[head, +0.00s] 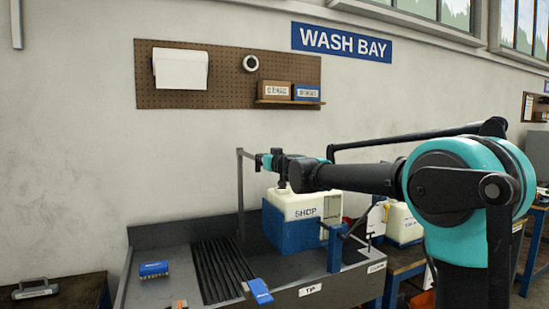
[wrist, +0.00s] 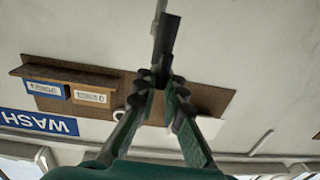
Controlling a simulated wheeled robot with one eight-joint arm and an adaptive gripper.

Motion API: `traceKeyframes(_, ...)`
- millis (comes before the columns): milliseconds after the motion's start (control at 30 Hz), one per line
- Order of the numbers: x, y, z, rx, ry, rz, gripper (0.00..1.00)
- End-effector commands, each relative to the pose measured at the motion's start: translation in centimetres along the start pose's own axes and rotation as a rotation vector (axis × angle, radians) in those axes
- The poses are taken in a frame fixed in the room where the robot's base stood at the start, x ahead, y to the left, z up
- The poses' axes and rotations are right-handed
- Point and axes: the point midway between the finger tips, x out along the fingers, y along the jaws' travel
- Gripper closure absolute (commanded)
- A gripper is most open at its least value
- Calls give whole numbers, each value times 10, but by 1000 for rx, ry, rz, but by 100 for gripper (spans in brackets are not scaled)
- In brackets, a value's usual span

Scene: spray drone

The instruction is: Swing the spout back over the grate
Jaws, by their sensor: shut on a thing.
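The spout (head: 240,195) is a thin grey pipe rising at the back of the wash bench, with a short arm bent to the right at its top. My gripper (head: 262,162) is at the end of that arm, above the left side of the tank. In the wrist view my gripper (wrist: 162,82) has its fingers closed on the spout's dark end piece (wrist: 166,45); its grey pipe runs out of the top. The dark slatted grate (head: 222,272) lies in the bench top, left of and below my gripper.
A white and blue tank (head: 290,235) marked SHOP stands right of the grate. A blue brush (head: 154,269) lies left of the grate and a blue-tagged item (head: 260,291) at its front right. A pegboard (head: 220,75) hangs behind. The air above the grate looks clear.

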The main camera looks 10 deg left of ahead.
Motion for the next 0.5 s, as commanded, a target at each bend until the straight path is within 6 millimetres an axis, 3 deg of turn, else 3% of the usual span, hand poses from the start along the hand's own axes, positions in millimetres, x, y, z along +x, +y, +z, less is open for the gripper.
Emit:
traceKeyframes(100, 1, -30, 0, 0, 0, 47, 100)
traceKeyframes(500, 25, -112, 0, 0, 0, 333, 100)
